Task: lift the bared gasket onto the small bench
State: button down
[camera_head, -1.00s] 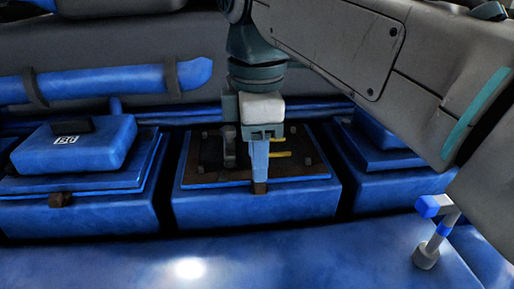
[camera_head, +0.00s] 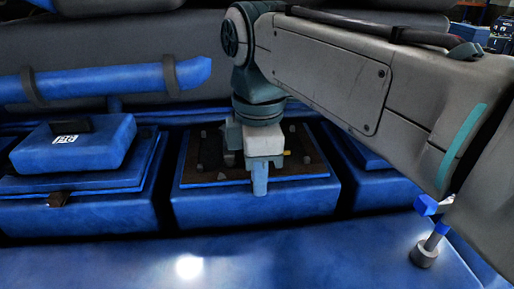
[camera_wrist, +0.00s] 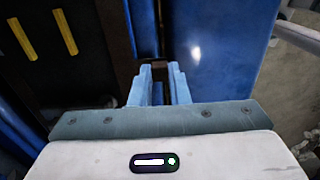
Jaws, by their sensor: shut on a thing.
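The gasket (camera_head: 310,172) is a dark brown flat frame lying on top of the middle blue block (camera_head: 200,205). A brown tab sticks out at its front edge; in the wrist view the gasket's brown edge (camera_wrist: 117,50) runs beside the dark opening. My gripper (camera_head: 260,192) points down at the front edge of the block. Its blue fingers (camera_wrist: 161,88) are shut on the gasket's tab, which shows between and beyond them in the wrist view. The gasket still appears to lie flat. My arm hides part of its back. I cannot make out a small bench.
A closed blue cover with a black handle (camera_head: 72,126) sits on the left block. Another blue block stands at the right, partly behind my arm. Yellow strips (camera_wrist: 64,33) lie inside the opening. A blue-topped post (camera_head: 428,240) stands at front right.

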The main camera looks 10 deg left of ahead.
jog(key=shift+r, duration=0.1)
jog(key=shift+r, duration=0.45)
jog(key=r, duration=0.3)
jog(key=shift+w+d+r, duration=0.25)
jog(key=shift+d, duration=0.05)
jog(key=w+d+r+p, duration=0.5)
jog(key=d+r, duration=0.4)
jog(key=r, duration=0.2)
jog(key=shift+w+d+r+p, duration=0.2)
jog(key=shift+w+r+p, duration=0.1)
jog(key=shift+p, duration=0.15)
